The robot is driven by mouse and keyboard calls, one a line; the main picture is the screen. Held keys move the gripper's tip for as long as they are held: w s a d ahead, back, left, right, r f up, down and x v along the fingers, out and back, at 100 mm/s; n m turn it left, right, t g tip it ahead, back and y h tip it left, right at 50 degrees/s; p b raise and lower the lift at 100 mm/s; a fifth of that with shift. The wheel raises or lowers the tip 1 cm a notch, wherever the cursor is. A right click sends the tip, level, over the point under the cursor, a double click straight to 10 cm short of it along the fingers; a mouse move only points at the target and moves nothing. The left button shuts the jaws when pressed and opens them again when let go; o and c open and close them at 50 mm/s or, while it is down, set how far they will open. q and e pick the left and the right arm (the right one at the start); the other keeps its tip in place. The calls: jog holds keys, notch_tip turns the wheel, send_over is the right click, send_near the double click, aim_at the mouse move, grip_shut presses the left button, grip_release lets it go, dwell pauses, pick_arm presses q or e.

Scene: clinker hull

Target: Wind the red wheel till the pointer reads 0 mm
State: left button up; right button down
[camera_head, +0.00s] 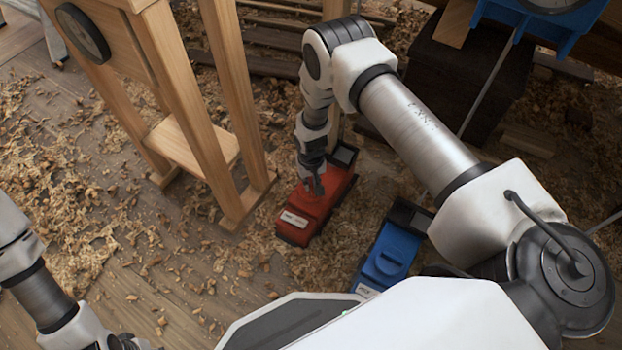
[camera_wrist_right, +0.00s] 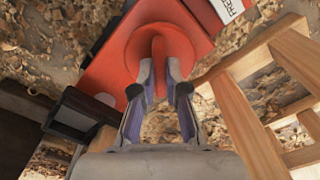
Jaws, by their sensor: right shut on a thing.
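A red jack-like unit (camera_head: 306,217) sits on the floor among wood shavings, with a black part at its far end and a pale label at its near end. On it is a round red wheel (camera_wrist_right: 190,42) with a raised grip ridge (camera_wrist_right: 158,48), clear in the right wrist view. My right gripper (camera_wrist_right: 160,72) reaches down to the wheel, with one finger on each side of the ridge, shut on it. In the head view my right gripper (camera_head: 314,183) covers much of the wheel. I cannot make out a pointer or scale reading. Only my left arm shows, not its gripper.
A wooden trestle (camera_head: 215,100) with a black disc (camera_head: 82,32) stands left of the red unit. A blue unit (camera_head: 388,255) lies to its right. A blue holder (camera_head: 535,25) is at the top right. Shavings-covered floor (camera_head: 110,230) is open at left.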

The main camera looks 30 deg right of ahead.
aim_at(311, 184)
jog(key=shift+m, duration=0.6)
jog(key=c, duration=1.2)
grip_release()
notch_tip(311, 184, up, 12)
